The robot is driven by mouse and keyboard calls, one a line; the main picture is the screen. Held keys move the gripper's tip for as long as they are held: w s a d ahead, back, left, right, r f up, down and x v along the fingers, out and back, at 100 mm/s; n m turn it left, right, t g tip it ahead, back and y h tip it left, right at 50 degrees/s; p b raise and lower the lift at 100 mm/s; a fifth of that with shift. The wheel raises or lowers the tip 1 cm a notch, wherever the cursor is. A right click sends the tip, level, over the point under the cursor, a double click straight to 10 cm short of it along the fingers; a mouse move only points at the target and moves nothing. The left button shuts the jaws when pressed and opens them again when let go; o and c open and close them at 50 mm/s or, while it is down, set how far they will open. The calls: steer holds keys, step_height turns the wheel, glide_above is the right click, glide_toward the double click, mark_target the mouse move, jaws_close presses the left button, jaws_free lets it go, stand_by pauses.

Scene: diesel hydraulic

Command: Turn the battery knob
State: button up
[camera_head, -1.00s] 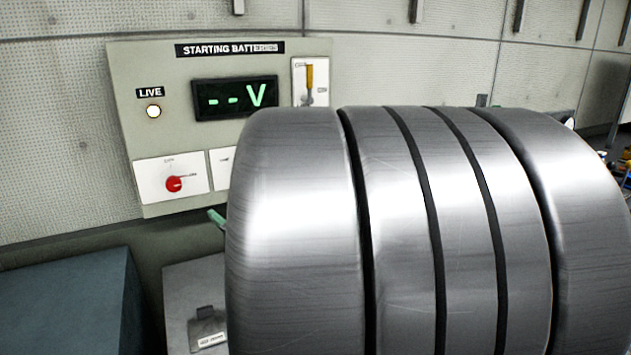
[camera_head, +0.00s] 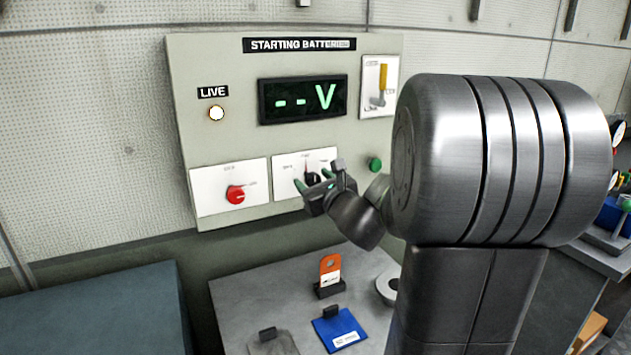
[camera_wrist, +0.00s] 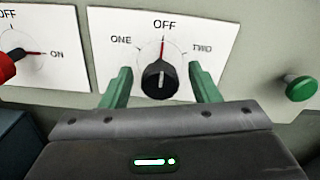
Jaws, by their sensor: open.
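The battery knob (camera_wrist: 159,79) is a black round knob on a white plate marked ONE, OFF and TWO. Its red pointer line is at OFF. In the head view the knob (camera_head: 312,178) shows on the panel, partly behind my gripper (camera_head: 314,185). In the wrist view my gripper (camera_wrist: 159,88) is open, with one green finger on each side of the knob and a gap on both sides. I cannot tell how far the fingertips are from the plate.
The STARTING BATTERIES panel (camera_head: 225,150) has a display (camera_head: 303,99) reading "--V", a lit LIVE lamp (camera_head: 216,113), a red knob (camera_head: 236,195) at ON, a yellow-handled lever (camera_head: 383,80) and a green button (camera_head: 375,164). Below, a bench (camera_head: 235,295) holds an orange tag (camera_head: 330,268) and a blue tag (camera_head: 338,330).

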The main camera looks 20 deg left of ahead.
steer(key=c, duration=1)
steer(key=shift+f+b, duration=0.1)
steer(key=shift+b, duration=0.2)
steer(key=shift+f+n+b, duration=0.2)
steer(key=shift+n+b, duration=0.7)
steer(key=shift+b, duration=0.35)
steer(key=n+b, duration=0.2)
steer(key=b, duration=0.1)
steer(key=shift+s+n, duration=0.1)
steer(key=shift+n, duration=0.2)
steer(key=n+b, duration=0.4)
steer(key=b, duration=0.1)
steer(key=shift+r+n+b, duration=0.1)
steer(key=shift+n+b, duration=1.1)
steer(key=shift+n, duration=0.5)
